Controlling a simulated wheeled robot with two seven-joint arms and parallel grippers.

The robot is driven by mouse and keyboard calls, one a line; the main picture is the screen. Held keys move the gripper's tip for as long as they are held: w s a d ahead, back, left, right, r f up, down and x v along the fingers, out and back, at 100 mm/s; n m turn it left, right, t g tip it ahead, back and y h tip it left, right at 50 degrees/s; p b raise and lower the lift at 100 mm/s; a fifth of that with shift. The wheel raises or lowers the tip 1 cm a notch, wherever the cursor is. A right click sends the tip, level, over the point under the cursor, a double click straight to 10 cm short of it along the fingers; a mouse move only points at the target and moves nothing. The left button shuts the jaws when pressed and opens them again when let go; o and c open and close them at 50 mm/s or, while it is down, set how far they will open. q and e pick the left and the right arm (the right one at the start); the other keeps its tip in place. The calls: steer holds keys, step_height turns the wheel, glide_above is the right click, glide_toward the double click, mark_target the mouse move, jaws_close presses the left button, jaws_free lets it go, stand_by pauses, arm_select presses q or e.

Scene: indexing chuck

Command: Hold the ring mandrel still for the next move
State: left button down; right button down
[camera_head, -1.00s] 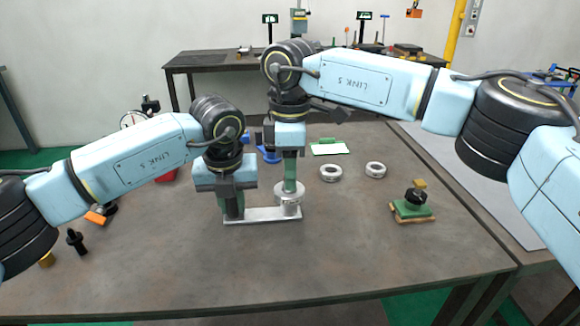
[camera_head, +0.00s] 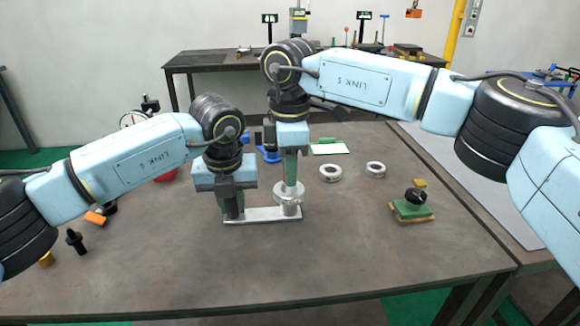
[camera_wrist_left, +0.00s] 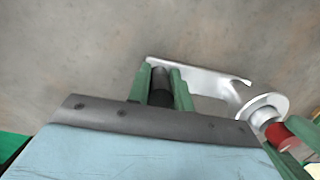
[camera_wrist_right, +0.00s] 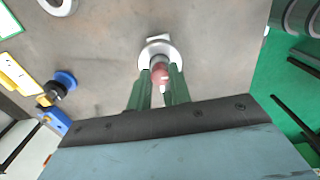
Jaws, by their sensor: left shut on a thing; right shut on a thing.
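A silver flanged piece with a round disc (camera_head: 281,190), which I take for the ring mandrel, stands at the right end of a flat silver bar (camera_head: 262,214) on the table. My right gripper (camera_head: 290,182) comes down from above and is shut on its reddish upper part (camera_wrist_right: 158,72), just over the disc (camera_wrist_right: 150,48). My left gripper (camera_head: 234,212) is shut on a dark upright post (camera_wrist_left: 160,84) at the bar's left end. In the left wrist view the bar (camera_wrist_left: 205,80) runs from that post to the disc (camera_wrist_left: 263,106). The fingers partly hide both held parts.
Two loose metal rings (camera_head: 330,180) (camera_head: 375,175) lie to the right. A green block with a black knob (camera_head: 410,210) sits further right. A white card (camera_head: 332,149) and blue item (camera_head: 270,157) lie behind. The front table is clear.

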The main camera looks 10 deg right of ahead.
arm_select(q)
steer(key=shift+f, duration=0.1)
arm_select(e)
steer(key=n, duration=1.2)
steer(key=shift+w+a, duration=0.1)
steer(key=n, duration=0.8)
steer(key=shift+n, duration=0.3)
steer(key=n, duration=0.3)
steer(key=shift+a+n, duration=0.1)
steer(key=shift+n, duration=0.3)
steer(key=n, duration=0.3)
steer(key=shift+n, duration=2)
